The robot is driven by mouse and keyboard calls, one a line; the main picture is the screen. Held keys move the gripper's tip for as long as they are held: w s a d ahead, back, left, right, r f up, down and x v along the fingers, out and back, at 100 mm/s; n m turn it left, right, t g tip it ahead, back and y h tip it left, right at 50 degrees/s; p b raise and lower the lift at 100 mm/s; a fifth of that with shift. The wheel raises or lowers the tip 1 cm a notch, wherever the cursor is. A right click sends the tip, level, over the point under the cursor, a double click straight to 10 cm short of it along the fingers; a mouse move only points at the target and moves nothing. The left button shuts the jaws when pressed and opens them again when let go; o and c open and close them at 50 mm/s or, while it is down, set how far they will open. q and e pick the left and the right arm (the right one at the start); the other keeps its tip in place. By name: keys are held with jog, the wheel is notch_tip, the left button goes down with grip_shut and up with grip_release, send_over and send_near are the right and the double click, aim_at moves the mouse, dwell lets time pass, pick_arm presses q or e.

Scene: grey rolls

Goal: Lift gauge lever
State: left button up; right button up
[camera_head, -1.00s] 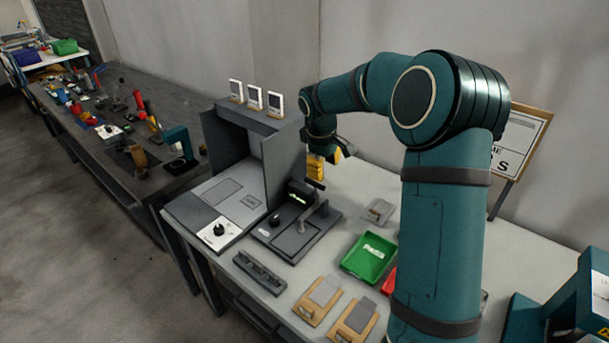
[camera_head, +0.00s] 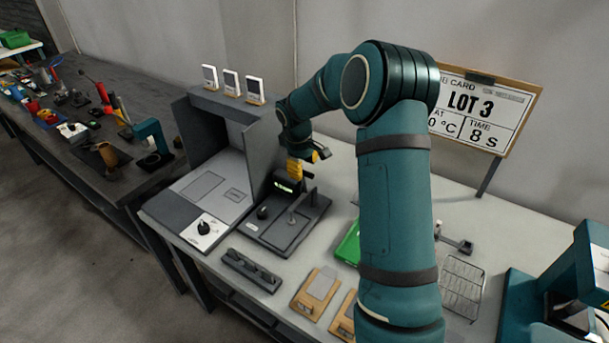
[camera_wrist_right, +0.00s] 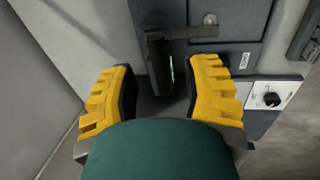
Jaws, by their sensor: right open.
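The gauge (camera_head: 288,187) is a dark block with a lit green display on a dark base plate (camera_head: 268,233), left of the table's middle. A dark bar at its upper right looks like its lever (camera_head: 308,175). My right gripper (camera_head: 306,165) is open just above the gauge, fingers pointing down. In the right wrist view the gripper (camera_wrist_right: 164,80) has its yellow fingers on either side of the dark lever and gauge head (camera_wrist_right: 157,58), with gaps showing on both sides. Contact with the lever cannot be told. My left gripper is not in view.
A grey open box (camera_head: 222,135) with three small white cards on top stands behind and left of the gauge. A slotted block (camera_head: 251,270), a wooden-based plate (camera_head: 315,291) and a green tray (camera_head: 348,245) lie in front. A LOT 3 board (camera_head: 487,107) stands right.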

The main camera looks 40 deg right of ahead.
aim_at(304, 171)
jog(key=shift+w+d+f, duration=0.1)
jog(key=shift+d+f, duration=0.1)
jog(key=shift+f, duration=0.65)
jog(key=shift+d+f, duration=0.15)
jog(key=shift+f, duration=0.7)
grip_shut()
